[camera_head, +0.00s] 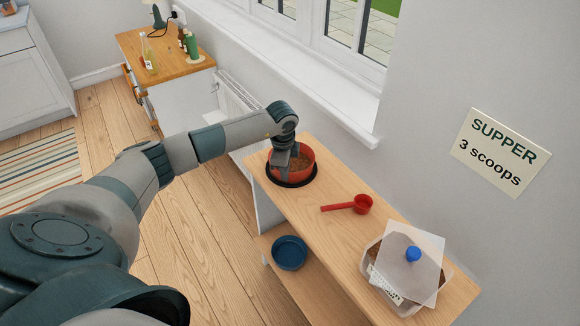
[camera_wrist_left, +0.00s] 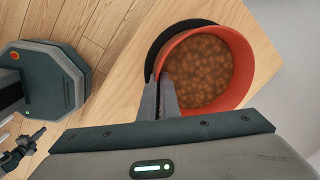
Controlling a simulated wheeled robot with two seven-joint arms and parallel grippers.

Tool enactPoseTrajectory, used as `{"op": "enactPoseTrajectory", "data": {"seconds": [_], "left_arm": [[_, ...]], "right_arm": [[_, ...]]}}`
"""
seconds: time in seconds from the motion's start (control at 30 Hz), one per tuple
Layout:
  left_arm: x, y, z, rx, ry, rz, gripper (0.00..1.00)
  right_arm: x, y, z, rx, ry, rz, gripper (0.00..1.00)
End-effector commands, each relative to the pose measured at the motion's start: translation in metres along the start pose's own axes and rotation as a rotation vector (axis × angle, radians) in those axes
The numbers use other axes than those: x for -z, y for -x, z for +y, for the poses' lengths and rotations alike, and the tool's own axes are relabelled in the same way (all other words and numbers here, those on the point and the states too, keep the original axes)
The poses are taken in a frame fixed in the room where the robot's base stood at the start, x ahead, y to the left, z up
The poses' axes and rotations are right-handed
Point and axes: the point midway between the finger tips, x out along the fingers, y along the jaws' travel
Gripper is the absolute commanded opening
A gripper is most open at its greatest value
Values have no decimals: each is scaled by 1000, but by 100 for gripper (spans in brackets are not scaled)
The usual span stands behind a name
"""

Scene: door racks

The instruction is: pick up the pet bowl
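The pet bowl (camera_head: 305,158) is red, holds brown kibble, and is at the far end of the wooden bench, over a round black mat (camera_head: 290,182). My left gripper (camera_head: 287,160) is at the bowl's near left rim. In the left wrist view its fingers (camera_wrist_left: 160,98) straddle the wall of the red bowl (camera_wrist_left: 243,62), one outside and one inside, with almost no gap. The bowl is level and off-centre against the mat (camera_wrist_left: 153,53); I cannot tell whether it touches it. A small dark shape at the lower left looks like my right gripper (camera_wrist_left: 22,148); its fingers are unclear.
A red scoop (camera_head: 361,204) lies on the bench top (camera_head: 335,228). A clear tub (camera_head: 437,268) with a blue-knobbed lid (camera_head: 413,254) stands at its near end. A blue bowl (camera_head: 289,253) sits on the lower shelf. The wall and window sill are close behind.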

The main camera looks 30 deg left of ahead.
Motion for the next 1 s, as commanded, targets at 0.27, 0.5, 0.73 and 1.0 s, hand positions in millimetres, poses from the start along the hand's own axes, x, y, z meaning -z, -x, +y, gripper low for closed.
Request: {"op": "enactPoseTrajectory", "data": {"seconds": [0.27,0.5,0.73,1.0], "left_arm": [[0,7,-2,2,0,1,0],[0,35,-7,5,1,2,0],[29,65,20,4,-5,5,0],[62,100,51,3,-4,4,0]], "right_arm": [[0,-5,0,0,0,1,0],[-1,-23,0,0,0,1,0],[-2,-38,0,0,1,2,0],[-3,-54,0,-1,1,2,0]]}}
